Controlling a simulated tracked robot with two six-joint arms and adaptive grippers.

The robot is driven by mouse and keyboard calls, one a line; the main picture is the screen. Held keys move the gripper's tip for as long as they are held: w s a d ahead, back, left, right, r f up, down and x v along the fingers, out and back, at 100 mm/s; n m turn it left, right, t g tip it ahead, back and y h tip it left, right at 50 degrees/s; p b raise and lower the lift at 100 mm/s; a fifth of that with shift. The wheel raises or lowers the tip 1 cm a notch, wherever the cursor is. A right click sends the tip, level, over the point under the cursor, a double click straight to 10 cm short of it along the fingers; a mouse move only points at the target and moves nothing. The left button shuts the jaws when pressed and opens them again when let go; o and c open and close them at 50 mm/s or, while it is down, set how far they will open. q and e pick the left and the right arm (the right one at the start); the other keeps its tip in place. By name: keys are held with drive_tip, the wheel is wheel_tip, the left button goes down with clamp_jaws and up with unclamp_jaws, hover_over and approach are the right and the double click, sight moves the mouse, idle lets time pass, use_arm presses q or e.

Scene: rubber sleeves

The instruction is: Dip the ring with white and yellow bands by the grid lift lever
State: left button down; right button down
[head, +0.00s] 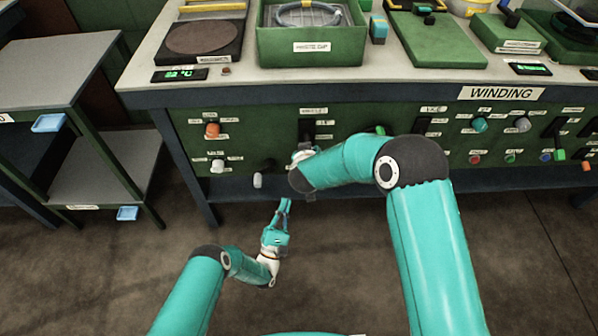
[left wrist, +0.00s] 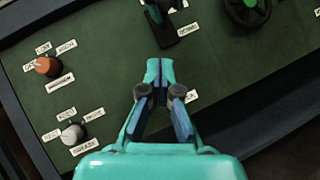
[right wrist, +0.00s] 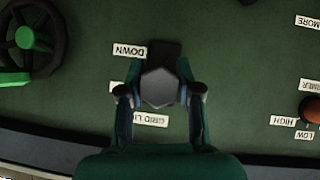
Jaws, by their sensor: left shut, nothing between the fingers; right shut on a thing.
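The green dip tub (head: 310,52) stands on the bench at the top of the head view. A pale ring (head: 290,17) lies over the wire grid inside it; its band colours are not clear and the frame edge cuts it. My right gripper (right wrist: 160,92) is shut on the grey hexagonal knob of the grid lift lever (right wrist: 158,88), beside a label reading DOWN. In the head view my right arm hides most of that hold. My left gripper (head: 286,203) is shut and empty, low in front of the panel; it also shows in the left wrist view (left wrist: 160,68).
The panel carries an orange knob (head: 212,130), a grey knob (head: 217,165) and a black handwheel with green hub (right wrist: 30,38). A dark hot plate (head: 204,38) and a green board (head: 435,42) flank the tub. A side shelf (head: 55,70) stands left. Floor before the panel is clear.

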drive_tip(key=shift+w+r, duration=0.2)
drive_tip(key=shift+r, duration=0.05)
use_arm(q)
drive_tip(key=s+d+r+x, duration=0.1)
drive_tip(key=x, duration=1.1)
drive_tip(key=shift+s+d+r, duration=0.3)
drive_tip(key=shift+r, duration=0.05)
drive_tip(key=shift+r, duration=0.1)
